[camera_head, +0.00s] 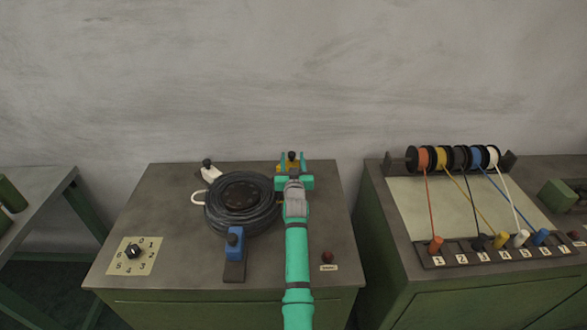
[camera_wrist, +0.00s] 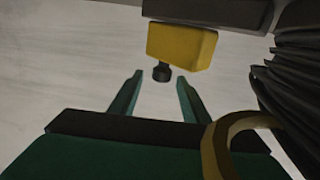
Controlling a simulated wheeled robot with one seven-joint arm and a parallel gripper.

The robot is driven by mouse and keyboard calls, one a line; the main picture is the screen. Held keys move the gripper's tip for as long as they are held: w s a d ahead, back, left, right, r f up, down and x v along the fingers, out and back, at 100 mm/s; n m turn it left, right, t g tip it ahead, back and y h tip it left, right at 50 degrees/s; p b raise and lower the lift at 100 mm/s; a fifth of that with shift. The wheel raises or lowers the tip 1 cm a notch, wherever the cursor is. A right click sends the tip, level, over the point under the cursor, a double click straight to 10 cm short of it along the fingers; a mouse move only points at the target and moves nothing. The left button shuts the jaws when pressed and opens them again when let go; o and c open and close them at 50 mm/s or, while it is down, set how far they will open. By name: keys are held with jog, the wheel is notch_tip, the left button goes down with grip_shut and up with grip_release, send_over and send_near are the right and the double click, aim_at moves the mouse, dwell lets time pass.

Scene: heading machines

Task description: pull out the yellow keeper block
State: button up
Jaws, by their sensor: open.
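The yellow keeper block (camera_head: 289,168) sits at the back edge of the left machine's top, behind the black coil. It has a dark knob (camera_head: 291,155). In the wrist view the block (camera_wrist: 180,46) and its knob (camera_wrist: 161,73) show large, just past the fingertips. My gripper (camera_head: 292,158) is open and reaches over the block; one finger lies to each side of the knob. In the wrist view my gripper (camera_wrist: 159,76) shows a gap between each finger and the knob. It holds nothing. My gripper hides part of the block in the head view.
The black coil (camera_head: 212,215) lies close left of my arm; it also shows in the wrist view (camera_wrist: 300,85). A white block (camera_head: 210,173) and a blue block (camera_head: 235,241) stand around it. A red button (camera_head: 327,257) and numbered dial (camera_head: 133,251) are nearer the front.

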jog(key=s, duration=1)
jog(key=shift+d, duration=0.4)
jog(key=shift+w, duration=0.1)
